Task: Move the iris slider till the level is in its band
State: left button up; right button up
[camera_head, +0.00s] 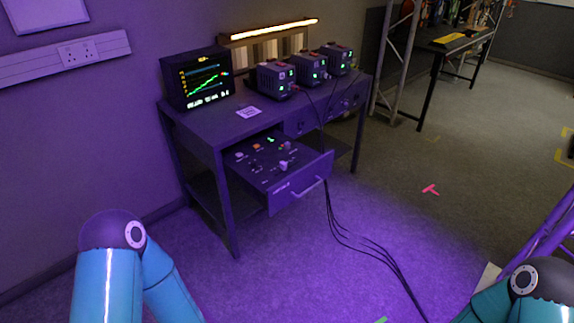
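A drawer (300,196) stands pulled out of the desk (203,127). It holds a dark control panel (262,175) with several small controls. A pale raised knob (283,165) sits near the panel's right side; it may be the iris slider, but the labels are too small to read. A monitor (197,79) on the desk's left end shows a green rising trace between coloured lines; I cannot tell which mark is the level or its band. Neither gripper is in view. Only teal links of my arms show, at the bottom left and bottom right corners, apart from the desk.
Several boxy power units (312,67) stand along the desk's back. Black cables (345,238) hang behind the drawer and run across the floor to the bottom. A truss leg (545,232) stands at the right edge. The floor before the drawer is otherwise clear.

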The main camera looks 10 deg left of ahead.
aim_at(282, 165)
jog(key=z, duration=0.05)
jog(key=i, duration=1)
jog(key=u, duration=0.05)
